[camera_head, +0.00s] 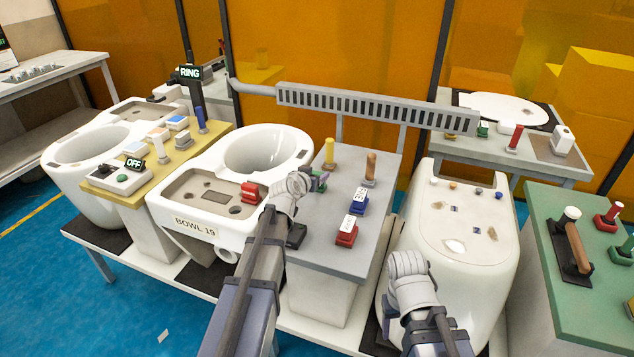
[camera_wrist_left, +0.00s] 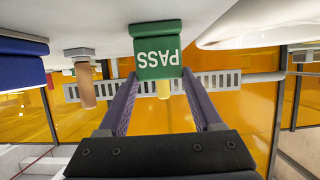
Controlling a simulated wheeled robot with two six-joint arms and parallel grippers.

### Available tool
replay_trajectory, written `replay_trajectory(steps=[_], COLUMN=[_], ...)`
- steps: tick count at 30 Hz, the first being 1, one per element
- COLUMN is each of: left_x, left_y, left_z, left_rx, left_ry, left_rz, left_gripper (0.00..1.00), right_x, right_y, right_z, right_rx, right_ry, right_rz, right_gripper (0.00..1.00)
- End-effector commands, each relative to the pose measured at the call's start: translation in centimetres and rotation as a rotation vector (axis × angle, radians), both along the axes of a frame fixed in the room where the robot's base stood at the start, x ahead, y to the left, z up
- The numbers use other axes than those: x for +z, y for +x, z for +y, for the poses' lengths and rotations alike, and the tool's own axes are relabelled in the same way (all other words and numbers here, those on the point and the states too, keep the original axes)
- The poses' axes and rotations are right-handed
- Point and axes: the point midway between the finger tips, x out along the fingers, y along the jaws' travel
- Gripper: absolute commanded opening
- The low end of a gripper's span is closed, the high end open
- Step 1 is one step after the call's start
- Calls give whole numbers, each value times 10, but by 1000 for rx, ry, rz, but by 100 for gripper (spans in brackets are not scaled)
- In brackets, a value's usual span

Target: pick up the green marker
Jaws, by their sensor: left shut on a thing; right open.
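The green marker is a block lettered PASS (camera_wrist_left: 158,50), upside down in the left wrist view. It sits between the two purple fingers of my left gripper (camera_wrist_left: 160,85), which is shut on it. The block meets or nearly meets the grey surface; I cannot tell whether there is a gap. In the head view a little green of the marker (camera_head: 317,186) shows beside my left gripper (camera_head: 319,176), partly hidden by the wrist. My right arm is at the lower right in the head view, but its fingers are hidden.
The grey table (camera_head: 318,250) also holds a blue block (camera_head: 358,201), a red block (camera_head: 346,230), a brown post (camera_head: 370,168) and a yellow post (camera_head: 329,153). A toilet bowl (camera_head: 205,160) stands left and a white toilet body (camera_head: 470,255) right.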

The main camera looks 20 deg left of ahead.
Motion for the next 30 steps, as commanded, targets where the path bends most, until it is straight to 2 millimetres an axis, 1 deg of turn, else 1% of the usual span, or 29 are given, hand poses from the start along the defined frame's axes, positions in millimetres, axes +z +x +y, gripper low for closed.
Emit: replay_trajectory(steps=[8, 14, 20, 27, 30], left_x=[2, 14, 39, 77, 90], left_y=[0, 0, 0, 0, 0], left_z=[0, 0, 0, 0, 0], left_rx=[0, 0, 0, 0, 0], left_ry=[0, 0, 0, 0, 0], left_rz=[0, 0, 0, 0, 0], left_gripper=[8, 8, 8, 8, 8], right_x=[2, 14, 39, 77, 90], right_y=[0, 0, 0, 0, 0], right_z=[0, 0, 0, 0, 0], right_rx=[0, 0, 0, -1, -1], right_ry=[0, 0, 0, 0, 0], right_rz=[0, 0, 0, 0, 0], right_gripper=[61, 61, 61, 61, 61])
